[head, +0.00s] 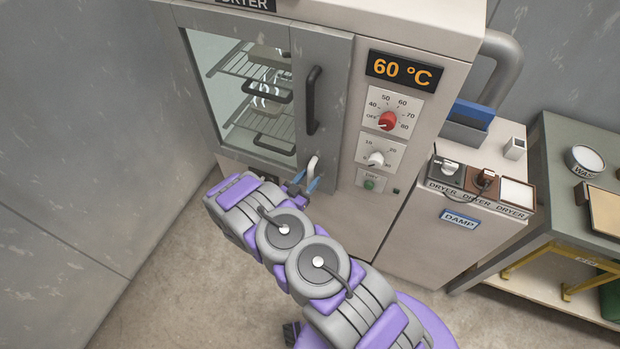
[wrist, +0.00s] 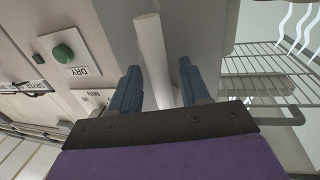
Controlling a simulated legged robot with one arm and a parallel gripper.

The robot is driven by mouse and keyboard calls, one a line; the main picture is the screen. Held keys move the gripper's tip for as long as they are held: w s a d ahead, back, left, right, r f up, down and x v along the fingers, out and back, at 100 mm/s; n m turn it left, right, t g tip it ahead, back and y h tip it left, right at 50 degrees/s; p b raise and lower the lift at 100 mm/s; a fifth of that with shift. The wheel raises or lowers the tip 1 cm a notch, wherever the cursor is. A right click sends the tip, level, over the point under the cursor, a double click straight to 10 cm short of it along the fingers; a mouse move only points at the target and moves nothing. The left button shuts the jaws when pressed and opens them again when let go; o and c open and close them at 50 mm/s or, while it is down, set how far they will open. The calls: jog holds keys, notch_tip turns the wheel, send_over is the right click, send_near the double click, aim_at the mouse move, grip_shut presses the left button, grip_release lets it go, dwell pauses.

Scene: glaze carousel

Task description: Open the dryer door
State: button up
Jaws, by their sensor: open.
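The dryer door (head: 335,75) is a grey panel with a glass window and looks closed against the dryer. A black vertical handle (head: 313,100) is fixed on it. A pale metal lever (head: 314,164) sticks out near the door's lower right. My gripper (head: 306,181) is open at this lever, low in front of the door. In the wrist view the blue fingers (wrist: 159,72) stand on either side of the pale lever (wrist: 150,45), with gaps visible. Whether either finger touches it, I cannot tell.
The dryer's panel has a 60 °C display (head: 404,70), a red knob (head: 387,120) and a green button (head: 369,184). Wire racks (head: 270,125) show behind the glass. A DAMP cabinet (head: 460,220) stands to the right. The floor at left (head: 170,290) is clear.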

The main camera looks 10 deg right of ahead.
jog(key=shift+w+d, duration=0.45)
jog(key=shift+w, duration=0.05)
grip_shut()
dwell(0.4)
